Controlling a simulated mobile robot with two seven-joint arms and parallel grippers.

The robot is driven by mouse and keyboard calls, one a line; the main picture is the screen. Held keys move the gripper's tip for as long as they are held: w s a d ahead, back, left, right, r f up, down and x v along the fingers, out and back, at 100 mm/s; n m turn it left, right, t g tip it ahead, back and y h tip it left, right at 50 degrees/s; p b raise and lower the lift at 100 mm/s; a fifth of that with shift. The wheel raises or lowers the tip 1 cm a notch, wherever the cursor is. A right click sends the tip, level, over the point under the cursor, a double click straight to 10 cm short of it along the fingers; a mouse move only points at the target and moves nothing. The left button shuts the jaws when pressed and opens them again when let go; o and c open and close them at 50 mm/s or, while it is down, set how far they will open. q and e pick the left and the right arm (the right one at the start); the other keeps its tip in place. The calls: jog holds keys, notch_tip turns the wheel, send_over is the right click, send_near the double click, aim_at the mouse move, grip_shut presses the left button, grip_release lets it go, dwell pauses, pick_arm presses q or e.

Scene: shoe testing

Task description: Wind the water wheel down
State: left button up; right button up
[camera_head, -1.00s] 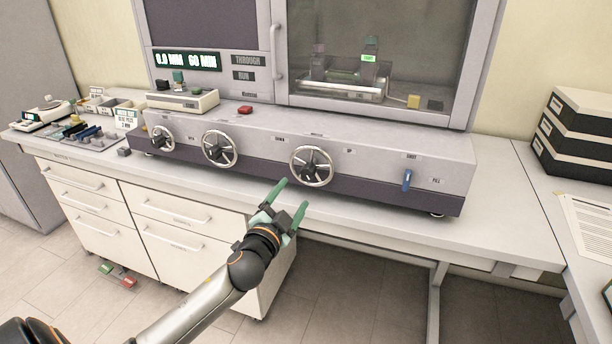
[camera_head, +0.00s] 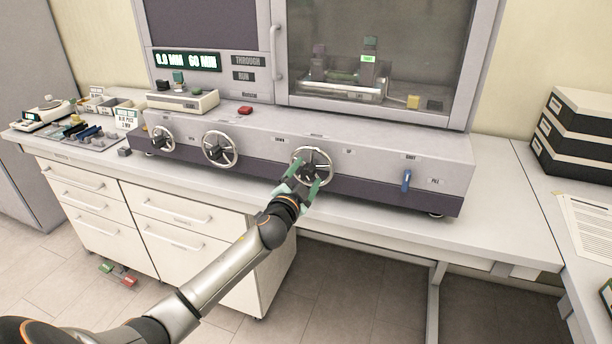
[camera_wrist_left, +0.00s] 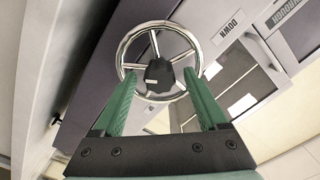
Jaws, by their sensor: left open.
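The water wheel is a chrome handwheel with spokes and a dark hub. I take it to be the rightmost of three wheels on the front of the long grey machine, and this wheel (camera_head: 326,152) has my left gripper (camera_head: 306,178) in front of its lower part. In the left wrist view the wheel (camera_wrist_left: 160,25) fills the top middle, with a label reading DOWN beside it. There the green fingers of my left gripper (camera_wrist_left: 160,88) are spread apart on either side of the hub, near the rim. I cannot tell whether they touch it. My right gripper is not in view.
Two similar wheels, a middle one (camera_head: 220,163) and a left one (camera_head: 162,139), sit on the same panel. A blue lever (camera_head: 406,181) is at right. A red button (camera_head: 245,110) is on top. The bench edge runs below the machine.

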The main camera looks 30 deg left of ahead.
pick_arm(q)
jog(key=shift+c, duration=0.2)
grip_shut()
dwell(0.3)
jog(key=shift+n, duration=0.3)
jog(key=n, duration=0.2)
jog(key=shift+n, duration=0.4)
jog(key=n, duration=0.3)
jog(key=shift+n, duration=0.3)
jog(key=n+p, duration=0.2)
jog(key=n, duration=0.4)
jog(key=shift+r+p, duration=0.1)
jog(key=shift+p, duration=0.25)
jog(key=shift+a+n+p, duration=0.1)
jog(key=shift+n+p, duration=0.4)
jog(key=shift+n, duration=1.8)
